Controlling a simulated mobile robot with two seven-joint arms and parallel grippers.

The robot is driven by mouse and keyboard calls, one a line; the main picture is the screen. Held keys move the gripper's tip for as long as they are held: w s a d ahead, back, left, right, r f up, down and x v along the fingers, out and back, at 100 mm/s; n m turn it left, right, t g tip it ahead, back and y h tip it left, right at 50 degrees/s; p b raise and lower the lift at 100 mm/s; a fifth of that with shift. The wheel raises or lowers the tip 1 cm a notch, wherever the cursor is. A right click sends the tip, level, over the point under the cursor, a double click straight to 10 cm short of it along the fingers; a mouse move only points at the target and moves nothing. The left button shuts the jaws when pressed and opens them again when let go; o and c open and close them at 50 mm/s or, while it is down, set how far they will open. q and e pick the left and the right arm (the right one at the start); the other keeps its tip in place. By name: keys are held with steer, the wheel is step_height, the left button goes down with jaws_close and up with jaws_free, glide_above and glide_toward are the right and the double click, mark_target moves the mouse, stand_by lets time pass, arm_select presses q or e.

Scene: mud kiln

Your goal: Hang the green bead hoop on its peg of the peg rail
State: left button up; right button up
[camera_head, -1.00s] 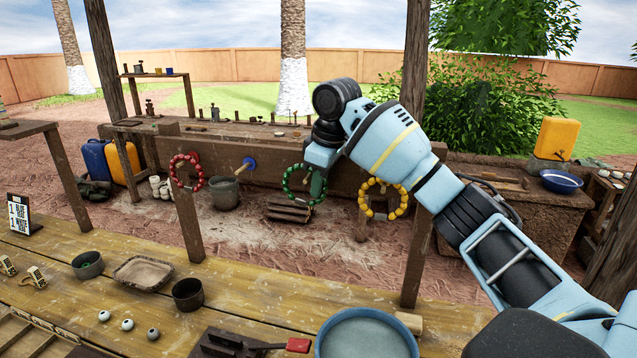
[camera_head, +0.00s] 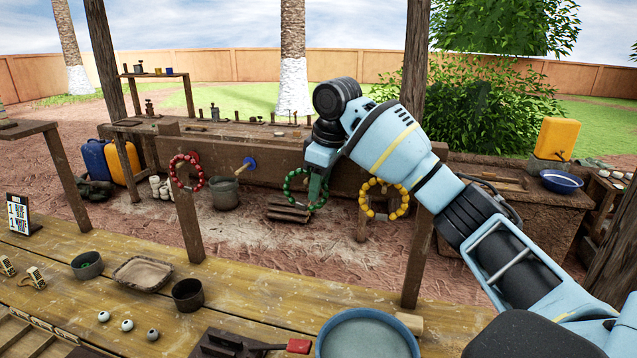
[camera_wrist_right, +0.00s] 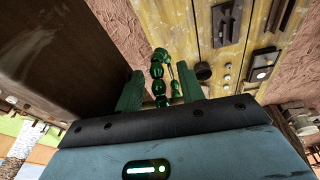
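The green bead hoop (camera_head: 288,190) hangs upright at the brown peg rail (camera_head: 268,172), between the blue peg (camera_head: 248,163) and the yellow bead hoop (camera_head: 402,205). My right gripper (camera_head: 318,188) is at the hoop's right side and hides the green peg in the head view. In the right wrist view the green fingers (camera_wrist_right: 160,84) stand apart, with a string of the hoop's beads (camera_wrist_right: 158,86) between them and a gap on each side. A thin rod beside the beads may be the peg. My left gripper is not in view.
A red bead hoop (camera_head: 175,175) hangs at the left of the rail; the blue peg is bare. The wooden table (camera_head: 250,285) in front holds bowls, beads and a blue basin (camera_head: 368,335). A post (camera_head: 418,245) stands right of the yellow hoop.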

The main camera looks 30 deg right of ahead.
steer(key=v, duration=0.7)
steer(key=shift+s+r, duration=0.1)
steer(key=shift+r, duration=0.25)
